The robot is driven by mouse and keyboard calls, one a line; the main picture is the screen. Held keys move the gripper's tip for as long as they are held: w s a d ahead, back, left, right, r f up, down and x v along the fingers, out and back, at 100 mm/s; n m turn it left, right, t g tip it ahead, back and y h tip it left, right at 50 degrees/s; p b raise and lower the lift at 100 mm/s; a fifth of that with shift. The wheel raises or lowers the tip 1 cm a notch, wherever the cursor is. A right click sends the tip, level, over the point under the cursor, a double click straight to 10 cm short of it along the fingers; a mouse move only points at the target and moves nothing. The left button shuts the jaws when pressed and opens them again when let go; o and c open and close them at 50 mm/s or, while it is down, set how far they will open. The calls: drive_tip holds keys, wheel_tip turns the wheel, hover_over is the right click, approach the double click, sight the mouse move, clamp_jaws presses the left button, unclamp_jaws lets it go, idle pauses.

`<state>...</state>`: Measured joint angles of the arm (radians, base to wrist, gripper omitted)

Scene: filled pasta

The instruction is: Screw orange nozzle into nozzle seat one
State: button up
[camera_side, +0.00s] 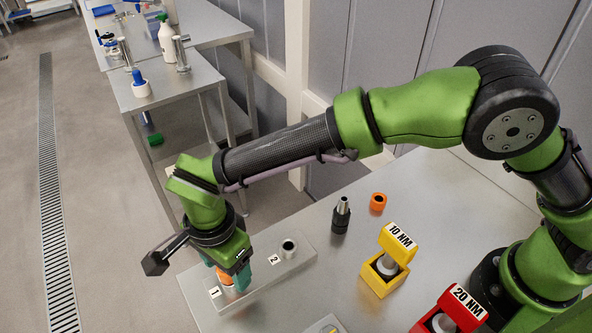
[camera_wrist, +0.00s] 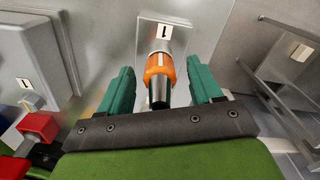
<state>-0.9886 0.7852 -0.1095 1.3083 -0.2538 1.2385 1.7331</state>
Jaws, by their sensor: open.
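The orange nozzle (camera_wrist: 160,70) shows in the wrist view as an orange collar around a metal tube, standing at the label "1" on the metal block (camera_wrist: 178,42). My gripper (camera_wrist: 160,76) is open, with one teal finger on each side of the nozzle and a visible gap to both. In the side view my gripper (camera_side: 233,277) is low over the "1" end of the block (camera_side: 262,276), and a bit of the orange nozzle (camera_side: 226,280) shows between the fingers. Seat one is mostly hidden, so I cannot tell how deep the nozzle sits.
Seat two (camera_side: 289,248) stands at the block's other end. A black and metal piece (camera_side: 341,216) and an orange ring (camera_side: 378,201) are on the table behind. A yellow "10 NM" holder (camera_side: 385,272) and a red "20 NM" holder (camera_side: 452,312) stand to the right.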

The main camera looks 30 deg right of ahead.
drive_tip(key=n, duration=1.9)
drive_tip(key=shift+n, duration=0.4)
